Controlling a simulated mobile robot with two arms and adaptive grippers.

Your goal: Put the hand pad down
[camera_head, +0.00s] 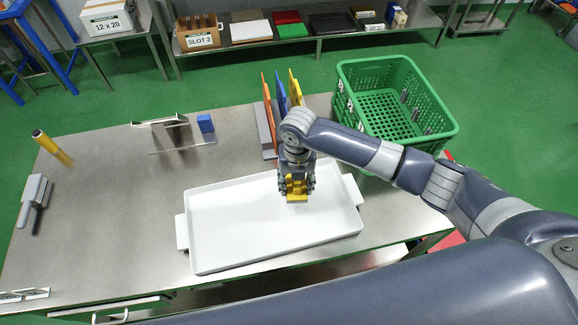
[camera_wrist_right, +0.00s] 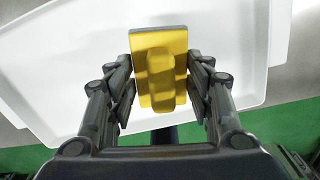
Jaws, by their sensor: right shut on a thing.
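The hand pad is a yellow block with a raised grip; it shows in the head view (camera_head: 297,188) and in the right wrist view (camera_wrist_right: 160,65). My right gripper (camera_head: 297,180) is shut on the pad, with a finger on each side of it. The pad is over the right part of a large white tray (camera_head: 230,225) on the steel table. I cannot tell whether the pad touches the tray floor. The left gripper is out of view.
A green crate (camera_head: 430,92) stands at the back right. Coloured boards (camera_head: 282,92) stand in a rack behind the tray. A metal stand (camera_head: 170,130), a blue block (camera_head: 205,123), a yellow cylinder (camera_head: 45,142) and a grey scraper (camera_head: 35,190) are on the left. The left middle of the table is clear.

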